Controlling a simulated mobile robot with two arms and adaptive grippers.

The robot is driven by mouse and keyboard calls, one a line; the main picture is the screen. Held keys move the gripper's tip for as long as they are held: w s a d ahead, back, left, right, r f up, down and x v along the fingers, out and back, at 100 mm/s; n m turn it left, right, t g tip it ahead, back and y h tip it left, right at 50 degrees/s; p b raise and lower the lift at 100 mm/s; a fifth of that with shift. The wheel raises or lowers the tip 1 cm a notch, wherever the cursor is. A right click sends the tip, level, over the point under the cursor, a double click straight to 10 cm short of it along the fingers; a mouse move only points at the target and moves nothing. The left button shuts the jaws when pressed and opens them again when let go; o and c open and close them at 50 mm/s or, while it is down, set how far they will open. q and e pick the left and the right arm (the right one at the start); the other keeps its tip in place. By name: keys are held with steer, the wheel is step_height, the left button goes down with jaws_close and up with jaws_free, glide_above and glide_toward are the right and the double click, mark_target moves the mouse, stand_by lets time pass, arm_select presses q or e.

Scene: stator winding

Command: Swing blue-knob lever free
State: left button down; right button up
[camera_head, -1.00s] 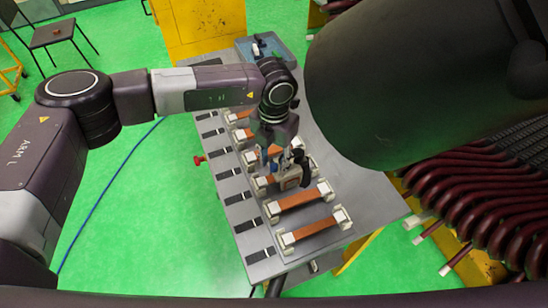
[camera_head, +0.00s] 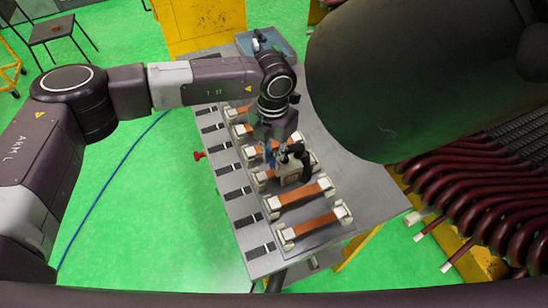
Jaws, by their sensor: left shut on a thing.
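My left gripper (camera_head: 284,158) is over the middle of the grey bench, pointing down among the copper bars. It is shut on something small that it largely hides. A small blue part (camera_head: 269,153) shows at its left side, which fits the blue-knob lever; the lever's arm cannot be made out. A pale block with dark parts sits right under and beside the fingers. My right gripper is not in view.
The grey bench (camera_head: 362,208) carries several copper bars (camera_head: 309,225) in pale end blocks, with black strips along its left edge. A blue tray (camera_head: 282,47) stands at the far end. Dark red coils (camera_head: 470,200) are at right. A large dark rounded shape blocks the upper right.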

arm_select(q)
steer(key=a+m+b, duration=0.1)
steer(key=m+b, duration=0.2)
steer(key=b, duration=0.2)
steer(key=a+m+b, duration=0.1)
steer(key=m+b, duration=0.2)
steer(key=b, duration=0.1)
steer(key=w+a+m+b, duration=0.1)
steer(key=m+b, duration=0.3)
steer(key=b, duration=0.1)
steer(key=shift+a+f+b, duration=0.15)
steer(key=shift+f+b, duration=0.15)
steer(key=m, duration=0.1)
steer(key=m+b, duration=0.2)
steer(key=shift+w+a+r, duration=0.15)
steer(key=shift+w+a, duration=0.2)
steer(key=shift+w, duration=0.05)
steer(key=shift+w+a+r+m+b, duration=0.15)
steer(key=shift+m+b, duration=0.1)
steer(key=shift+m, duration=0.3)
steer(key=shift+w+f+m+b, duration=0.1)
steer(key=shift+w+m+b, duration=0.1)
steer(key=shift+m, duration=0.35)
steer(key=c, duration=1.8)
jaws_free()
